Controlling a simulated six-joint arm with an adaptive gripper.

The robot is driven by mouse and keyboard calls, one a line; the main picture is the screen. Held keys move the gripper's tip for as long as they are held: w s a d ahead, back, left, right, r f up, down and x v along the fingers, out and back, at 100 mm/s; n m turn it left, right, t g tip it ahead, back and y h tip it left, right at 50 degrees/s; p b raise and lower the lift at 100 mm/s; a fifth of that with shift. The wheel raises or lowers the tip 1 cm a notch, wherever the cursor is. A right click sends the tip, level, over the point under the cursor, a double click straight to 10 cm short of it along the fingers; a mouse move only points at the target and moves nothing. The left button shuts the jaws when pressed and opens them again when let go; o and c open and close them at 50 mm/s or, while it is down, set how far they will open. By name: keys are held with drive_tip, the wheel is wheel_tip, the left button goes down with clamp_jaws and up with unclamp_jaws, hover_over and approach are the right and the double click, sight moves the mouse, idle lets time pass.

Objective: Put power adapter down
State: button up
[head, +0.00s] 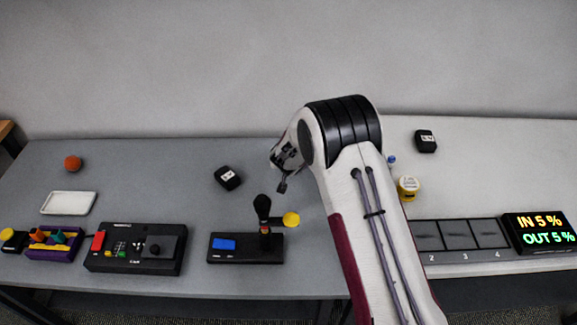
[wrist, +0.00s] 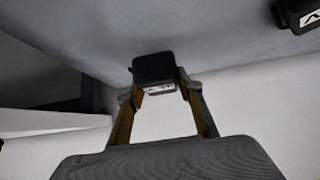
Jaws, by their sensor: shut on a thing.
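A black power adapter (wrist: 154,69) sits between the fingertips of my gripper (wrist: 158,90) in the wrist view, with a pale label on its near face. In the head view my gripper (head: 283,182) is at the end of the arm, above the middle of the grey table, and is mostly turned away; the held adapter cannot be made out there. One black adapter (head: 228,178) with a white label lies left of my gripper, and another (head: 425,141) lies at the back right. A black labelled block (wrist: 298,12) also shows at the top right of the wrist view.
A joystick stand (head: 245,247), black control box (head: 135,248), purple tray (head: 54,244), white dish (head: 68,203) and orange ball (head: 73,163) stand to the left. A yellow tub (head: 408,187), numbered bins (head: 458,235) and lit display (head: 541,232) stand right. The back left-centre is clear.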

drive_tip(key=shift+f, duration=1.85)
drive_tip(key=shift+f, duration=0.15)
drive_tip(key=o, duration=1.2)
drive_tip(key=shift+v, duration=6.1)
